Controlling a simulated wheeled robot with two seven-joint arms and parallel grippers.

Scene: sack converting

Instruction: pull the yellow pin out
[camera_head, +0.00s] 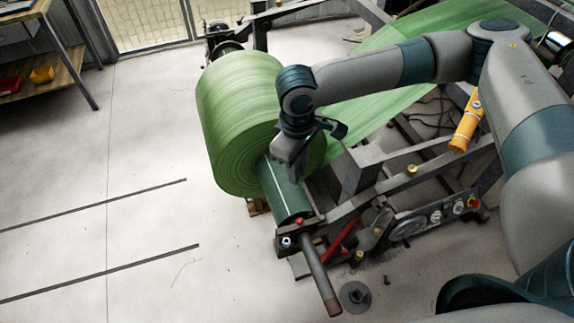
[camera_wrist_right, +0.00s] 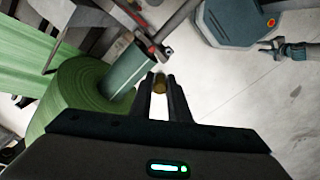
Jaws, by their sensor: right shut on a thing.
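A small yellow-brown pin (camera_wrist_right: 160,86) shows between the two dark fingers of my right gripper (camera_wrist_right: 160,77) in the right wrist view. The fingers are closed on it, and only a short piece of it shows. In the head view my right gripper (camera_head: 295,172) points down beside the green roll, over the dark green core. Its fingertips and the pin are hard to make out there. What looks like my left gripper (camera_wrist_right: 268,47) shows small at the upper right of the right wrist view, and its fingers are too small to judge.
The large green roll (camera_head: 233,110) sits on a dark green core (camera_head: 285,195) in the steel frame. Brass knobs (camera_head: 411,169), a control panel (camera_head: 435,215) and an orange pendant (camera_head: 467,122) are to the right. A bar (camera_head: 320,275) sticks out in front. The left floor is clear.

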